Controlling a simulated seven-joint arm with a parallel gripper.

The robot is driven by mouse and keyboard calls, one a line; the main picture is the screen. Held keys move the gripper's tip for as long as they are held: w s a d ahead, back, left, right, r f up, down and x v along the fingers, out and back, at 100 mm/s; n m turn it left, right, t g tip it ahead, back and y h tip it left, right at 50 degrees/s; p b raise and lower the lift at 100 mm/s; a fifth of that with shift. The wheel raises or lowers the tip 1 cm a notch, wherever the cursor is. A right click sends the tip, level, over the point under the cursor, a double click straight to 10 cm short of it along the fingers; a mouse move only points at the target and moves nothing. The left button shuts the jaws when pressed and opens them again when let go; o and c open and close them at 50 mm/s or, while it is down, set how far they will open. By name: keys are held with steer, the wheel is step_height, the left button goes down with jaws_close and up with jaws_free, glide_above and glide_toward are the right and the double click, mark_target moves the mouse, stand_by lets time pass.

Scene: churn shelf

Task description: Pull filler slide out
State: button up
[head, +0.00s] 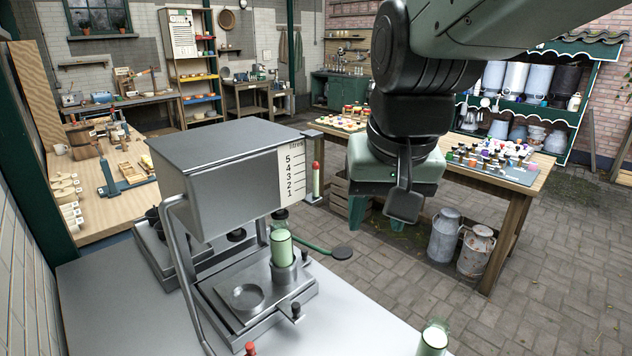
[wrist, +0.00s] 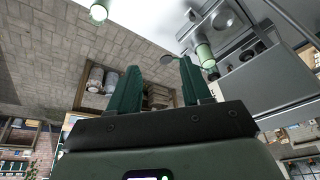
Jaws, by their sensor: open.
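The filler is a grey metal hopper box (head: 225,175) with a scale marked 1 to 5, standing over a metal base (head: 260,305) on a grey bench. The base carries a round recess (head: 246,297), a dark-tipped pin (head: 295,309) and a red-tipped one (head: 250,348); I cannot tell which part is the slide. A pale green cylinder (head: 281,248) stands in a metal socket (head: 285,272). My gripper (head: 378,222) is open and empty, above and right of the filler, touching nothing. In the wrist view, my gripper's teal fingers (wrist: 160,64) are spread, with the hopper (wrist: 265,85) to the right.
A green-rimmed jar with white contents (head: 433,340) stands at the bench's front right. A green tube (head: 315,248) runs to a dark disc (head: 342,253) beside the filler. Behind are a table with small bottles (head: 500,160) and two milk churns (head: 443,237). Open floor lies right.

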steer(key=w+a+f+g, duration=0.2)
steer(key=w+a+f, duration=0.5)
steer(key=w+f, duration=0.35)
steer(key=g, duration=0.2)
glide_above(296, 305)
step_height(296, 305, down, 12)
steer(key=shift+h, duration=0.3)
step_height(296, 305, down, 12)
steer(key=shift+w+r, duration=0.1)
steer(key=shift+r, duration=0.1)
steer(key=shift+c, duration=0.5)
jaws_close()
